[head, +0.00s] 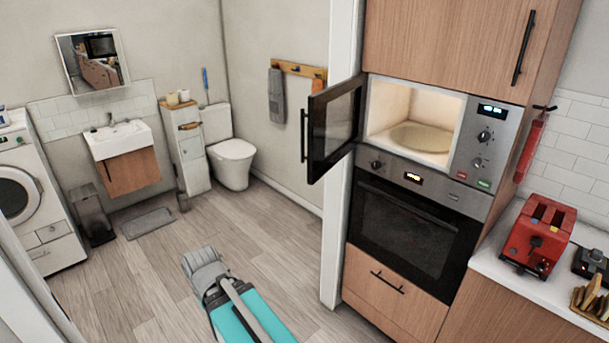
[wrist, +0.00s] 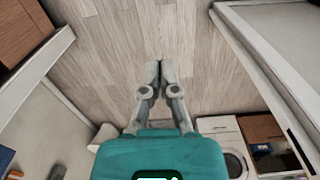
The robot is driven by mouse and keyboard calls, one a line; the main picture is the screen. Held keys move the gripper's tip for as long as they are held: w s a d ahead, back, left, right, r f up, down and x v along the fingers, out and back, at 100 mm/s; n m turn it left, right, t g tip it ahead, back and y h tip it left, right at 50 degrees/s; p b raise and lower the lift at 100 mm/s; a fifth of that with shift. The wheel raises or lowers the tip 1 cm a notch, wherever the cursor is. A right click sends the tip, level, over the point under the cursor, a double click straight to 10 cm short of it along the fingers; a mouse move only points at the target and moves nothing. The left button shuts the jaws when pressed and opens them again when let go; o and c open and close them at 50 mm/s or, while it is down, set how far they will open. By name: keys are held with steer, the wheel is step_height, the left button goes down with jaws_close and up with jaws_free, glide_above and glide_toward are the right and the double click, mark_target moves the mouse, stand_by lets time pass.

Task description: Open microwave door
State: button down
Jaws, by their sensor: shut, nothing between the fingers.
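The microwave (head: 470,125) is built into the tall wood cabinet, above the oven. Its door (head: 333,130) stands wide open, swung out to the left on its left side, with its dark handle (head: 304,135) at the outer edge. The lit cavity is open to view, with a round turntable plate (head: 415,138) inside. My gripper (wrist: 160,70) shows in the wrist view with its fingers together and nothing between them, over the wood floor. It is apart from the door. The microwave is not seen in the wrist view.
The oven (head: 410,230) below is shut. A red toaster (head: 537,235) stands on the counter at the right, with a fire extinguisher (head: 533,145) on the wall above. A washing machine (head: 25,195), sink (head: 118,140) and toilet (head: 232,155) are at the left. The floor between is mostly clear.

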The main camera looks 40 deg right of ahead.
steer(key=shift+d, duration=0.1)
steer(key=w+d+r+m+t+h, duration=0.25)
steer(key=w+d, duration=0.25)
steer(key=d, duration=0.4)
steer(key=w+d+r+m+t+h, duration=0.1)
steer(key=w+d+m+t+h, duration=0.15)
steer(key=w+d, duration=0.45)
steer(key=d+r+t, duration=0.4)
steer(key=d+r, duration=0.2)
steer(key=d, duration=0.3)
steer(key=d+r+n+t+h, duration=0.1)
steer(key=d+r+t, duration=0.4)
steer(key=d, duration=0.4)
steer(key=d+r+t, duration=0.4)
steer(key=d+r, duration=0.3)
steer(key=d, duration=0.3)
steer(key=shift+w+t+h+b, duration=0.15)
steer(key=shift+t+h+b, duration=0.15)
steer(key=shift+t+h, duration=0.1)
steer(key=n+g+y, duration=0.1)
steer(key=n+y, duration=0.5)
steer(key=y, duration=0.5)
glide_toward(314, 168)
step_height(314, 168, down, 4)
steer(key=shift+s+d+r, duration=0.15)
steer(key=shift+s+d, duration=0.25)
steer(key=shift+d, duration=0.05)
